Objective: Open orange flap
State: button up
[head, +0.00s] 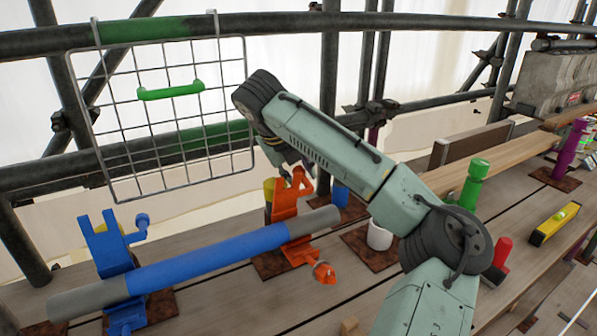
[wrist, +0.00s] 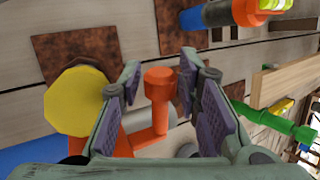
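The orange clamp (head: 287,207) stands at the right part of a blue pipe (head: 215,252) with grey ends. Its upright orange part, which I take as the flap, rises above the pipe, and an orange knob (head: 323,272) sticks out in front. My gripper (head: 285,160) is just above the upright part, partly hidden by my arm. In the wrist view my gripper (wrist: 163,100) is open, with purple pads apart on both sides of an orange stub (wrist: 159,84). The stub lies between the fingers; I cannot tell whether either pad touches it.
A blue clamp (head: 107,248) holds the pipe's left part. A wire rack (head: 175,115) with a green handle hangs behind. A white cup (head: 379,237), a green post (head: 474,182) and a red piece (head: 502,252) stand to the right. A yellow disc (wrist: 75,97) sits beside the left finger.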

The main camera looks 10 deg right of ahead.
jog(key=shift+o, duration=1.1)
